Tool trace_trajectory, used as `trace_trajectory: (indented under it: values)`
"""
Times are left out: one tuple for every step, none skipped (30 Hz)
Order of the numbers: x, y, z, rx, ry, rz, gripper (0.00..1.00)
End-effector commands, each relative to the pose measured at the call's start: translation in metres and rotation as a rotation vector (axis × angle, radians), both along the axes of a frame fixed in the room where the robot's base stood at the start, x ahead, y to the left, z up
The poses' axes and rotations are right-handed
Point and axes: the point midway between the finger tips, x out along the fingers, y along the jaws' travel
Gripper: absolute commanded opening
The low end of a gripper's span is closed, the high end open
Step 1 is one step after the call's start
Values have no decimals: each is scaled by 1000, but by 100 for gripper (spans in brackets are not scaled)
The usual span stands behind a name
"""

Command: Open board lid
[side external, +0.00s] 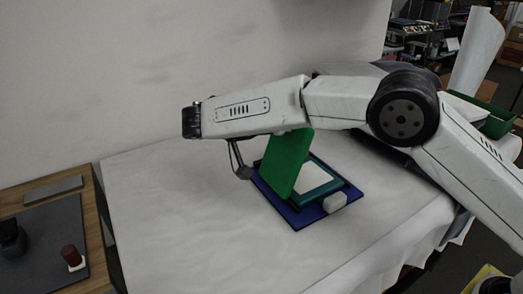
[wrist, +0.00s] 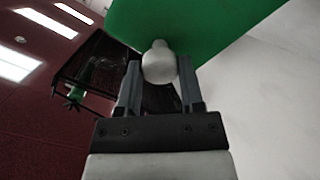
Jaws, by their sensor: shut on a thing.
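The green lid (side external: 290,165) stands raised and steeply tilted over the board (side external: 341,191), which has a teal frame and a pale inner panel (side external: 314,178). The board lies on a dark blue base (side external: 300,220). In the wrist view the lid (wrist: 200,22) fills the top, with a round pale knob (wrist: 159,62) on it. My gripper (wrist: 160,75) is shut on the knob, one finger on each side. In the side view my gripper (side external: 241,172) is left of the lid; the knob is hidden there.
A small white block (side external: 335,203) sits at the base's front right edge. White cloth (side external: 190,220) covers the table, clear at front and left. A wooden table (side external: 90,215) at far left holds a dark mat and a red cylinder (side external: 71,256). A wall stands behind.

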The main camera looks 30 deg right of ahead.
Motion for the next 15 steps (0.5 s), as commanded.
trace_trajectory:
  values:
    - [0,2,0,-8,1,0,0]
    - [0,3,0,-13,1,0,0]
    - [0,3,0,-17,1,0,0]
    - [0,3,0,-18,1,0,0]
    - [0,3,0,-20,1,0,0]
    - [0,4,0,-21,2,1,0]
    - [0,4,0,-22,3,0,0]
    - [0,4,0,-22,3,0,0]
    - [0,4,0,-22,3,0,0]
    - [0,4,0,-22,3,0,0]
    - [0,4,0,-21,2,1,0]
    - [0,3,0,-20,2,0,0]
    - [0,3,0,-20,2,0,0]
    - [0,3,0,-20,2,0,0]
    - [0,3,0,-20,2,0,51]
